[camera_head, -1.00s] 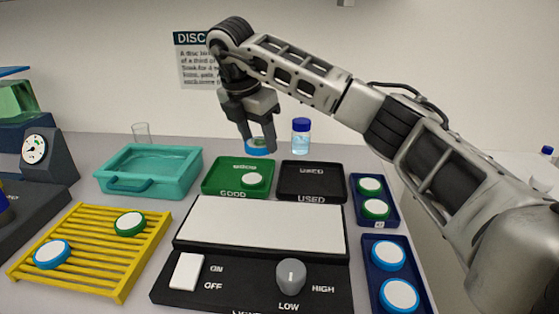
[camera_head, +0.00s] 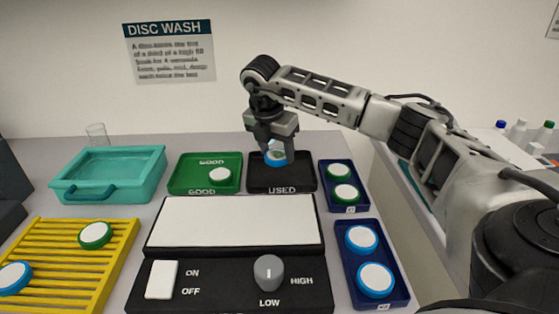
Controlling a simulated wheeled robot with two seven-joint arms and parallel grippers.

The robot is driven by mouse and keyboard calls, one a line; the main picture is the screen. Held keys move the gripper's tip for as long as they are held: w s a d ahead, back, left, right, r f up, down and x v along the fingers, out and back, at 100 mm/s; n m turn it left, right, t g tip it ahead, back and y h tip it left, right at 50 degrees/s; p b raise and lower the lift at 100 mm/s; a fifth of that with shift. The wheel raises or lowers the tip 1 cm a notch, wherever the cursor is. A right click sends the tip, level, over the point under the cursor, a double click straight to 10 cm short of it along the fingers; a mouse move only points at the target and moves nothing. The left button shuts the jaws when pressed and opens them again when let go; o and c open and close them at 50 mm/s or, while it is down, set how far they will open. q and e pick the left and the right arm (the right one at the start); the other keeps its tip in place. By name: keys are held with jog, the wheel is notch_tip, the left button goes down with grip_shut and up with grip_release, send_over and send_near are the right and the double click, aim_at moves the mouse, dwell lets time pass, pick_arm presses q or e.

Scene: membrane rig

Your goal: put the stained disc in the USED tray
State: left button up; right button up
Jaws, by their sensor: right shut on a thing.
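My right gripper (camera_head: 277,158) is shut on a blue-rimmed disc (camera_head: 275,160). It holds the disc over the black USED tray (camera_head: 256,186), near the tray's back part. The fingers hide part of the disc, and I cannot tell whether it touches the tray floor or see any stain on it. No other disc shows in the USED tray. My left gripper is not in view.
A teal basin (camera_head: 108,190), a yellow rack (camera_head: 70,262) with discs, a light panel (camera_head: 235,221) and two blue trays (camera_head: 349,291) (camera_head: 326,178) with discs stand around.

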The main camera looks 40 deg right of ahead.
aim_at(278, 156)
jog(key=x, duration=0.2)
jog(key=p+x, duration=0.1)
jog(key=shift+s+f, duration=0.25)
jog(key=shift+f, duration=0.3)
jog(key=shift+f, duration=0.15)
jog(key=o, duration=0.9)
jog(key=shift+o, duration=0.2)
jog(key=w+b+v, duration=0.1)
jog(key=v, duration=1.1)
jog(key=shift+s+r, duration=0.2)
jog(key=shift+s, duration=0.3)
